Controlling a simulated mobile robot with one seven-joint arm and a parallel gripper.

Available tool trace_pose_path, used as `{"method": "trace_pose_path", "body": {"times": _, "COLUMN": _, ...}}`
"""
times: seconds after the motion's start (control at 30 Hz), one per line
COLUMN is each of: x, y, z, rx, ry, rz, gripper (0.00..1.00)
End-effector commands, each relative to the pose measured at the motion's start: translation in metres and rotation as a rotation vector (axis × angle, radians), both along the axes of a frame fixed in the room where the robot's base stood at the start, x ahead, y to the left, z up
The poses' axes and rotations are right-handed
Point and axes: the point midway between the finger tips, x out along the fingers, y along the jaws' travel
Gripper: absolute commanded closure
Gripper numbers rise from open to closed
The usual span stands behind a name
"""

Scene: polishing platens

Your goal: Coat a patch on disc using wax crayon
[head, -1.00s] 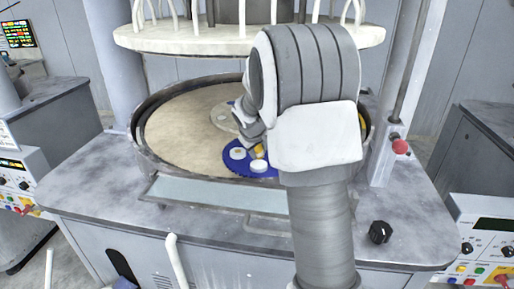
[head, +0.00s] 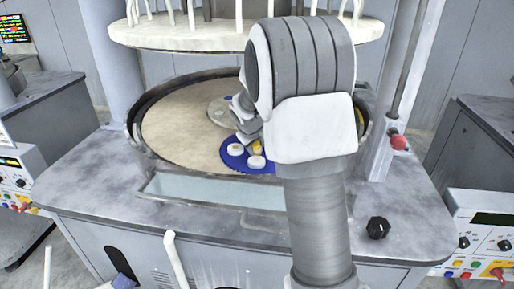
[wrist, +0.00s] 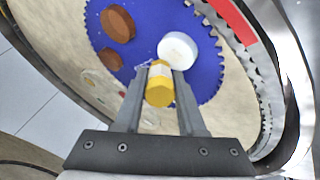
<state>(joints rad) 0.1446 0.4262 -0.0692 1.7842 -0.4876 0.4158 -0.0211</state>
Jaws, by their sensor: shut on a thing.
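My gripper (wrist: 160,90) is shut on a yellow wax crayon (wrist: 160,94) with a pale band around it. The crayon also shows as a small yellow spot in the head view (head: 257,146). Its far end is over the blue toothed disc (wrist: 205,80), close beside a white round puck (wrist: 178,47). I cannot tell whether the tip touches anything. Two brown round shapes (wrist: 118,23) also show on the disc. In the head view the blue disc (head: 232,164) carries two pale pucks (head: 236,149) and is partly hidden by my arm.
The disc lies on a round beige platen (head: 175,130) inside a raised metal rim (head: 136,140). A grey disc (head: 218,112) lies farther back. A pale upper plate (head: 190,38) hangs above. A red strip (wrist: 233,20) marks the toothed ring.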

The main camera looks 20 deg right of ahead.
Motion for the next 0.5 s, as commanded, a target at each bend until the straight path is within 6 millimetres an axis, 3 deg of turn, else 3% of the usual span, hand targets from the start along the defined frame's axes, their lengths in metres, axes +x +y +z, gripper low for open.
{"method": "trace_pose_path", "body": {"times": 0.03, "x": 0.001, "y": 0.001, "z": 0.020, "rx": 0.000, "ry": -0.007, "rz": 0.000, "gripper": 1.00}}
{"method": "trace_pose_path", "body": {"times": 0.5, "x": 0.002, "y": 0.007, "z": 0.060, "rx": 0.000, "ry": -0.003, "rz": 0.001, "gripper": 1.00}}
